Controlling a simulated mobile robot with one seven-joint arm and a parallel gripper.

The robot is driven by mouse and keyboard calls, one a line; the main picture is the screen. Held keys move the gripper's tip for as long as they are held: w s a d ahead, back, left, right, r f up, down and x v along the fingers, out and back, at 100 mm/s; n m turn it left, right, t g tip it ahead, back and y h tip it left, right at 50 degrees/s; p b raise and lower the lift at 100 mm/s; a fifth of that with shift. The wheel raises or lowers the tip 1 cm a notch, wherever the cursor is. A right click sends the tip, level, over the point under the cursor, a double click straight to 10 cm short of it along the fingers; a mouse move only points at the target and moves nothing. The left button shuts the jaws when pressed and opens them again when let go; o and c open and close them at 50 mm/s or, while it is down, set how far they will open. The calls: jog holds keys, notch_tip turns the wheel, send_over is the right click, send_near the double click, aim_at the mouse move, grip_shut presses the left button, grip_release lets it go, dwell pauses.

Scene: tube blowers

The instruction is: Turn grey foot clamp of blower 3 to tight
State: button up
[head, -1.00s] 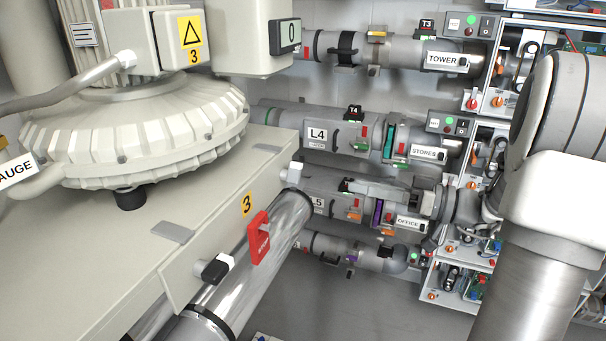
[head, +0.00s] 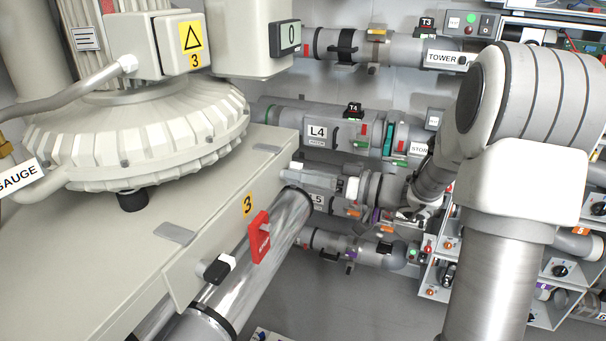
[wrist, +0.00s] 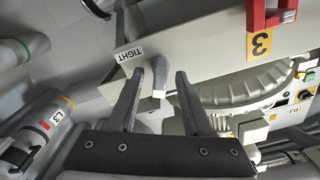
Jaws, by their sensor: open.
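The grey foot clamp (wrist: 157,82) shows in the wrist view as a short grey lever on the edge of the pale plinth. A white TIGHT label (wrist: 129,54) is beside it, to the left. My gripper (wrist: 161,74) is open, its two dark grey fingers apart with the clamp's lever showing between them; whether they touch it I cannot tell. Blower 3 (head: 135,135) stands on the plinth, marked with a yellow 3 label (head: 248,205).
A red lever (head: 259,238) and a black knob (head: 217,269) are at the shiny pipe (head: 260,250) below the plinth (head: 90,250). Pipes L4 (head: 316,133) and L5 run behind my arm. Open shelves with switches stand at the right. Grey floor lies between.

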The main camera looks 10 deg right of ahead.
grip_shut()
jog(key=shift+f+m+b, duration=0.1)
jog(key=shift+m+b, duration=0.2)
jog(key=shift+w+d+f+m+b, duration=0.15)
jog(key=shift+m+b, duration=0.65)
jog(key=shift+m, duration=2.3)
jog(key=shift+f+m+b, duration=0.1)
jog(key=shift+m+b, duration=0.7)
jog(key=shift+m, duration=2.3)
grip_release()
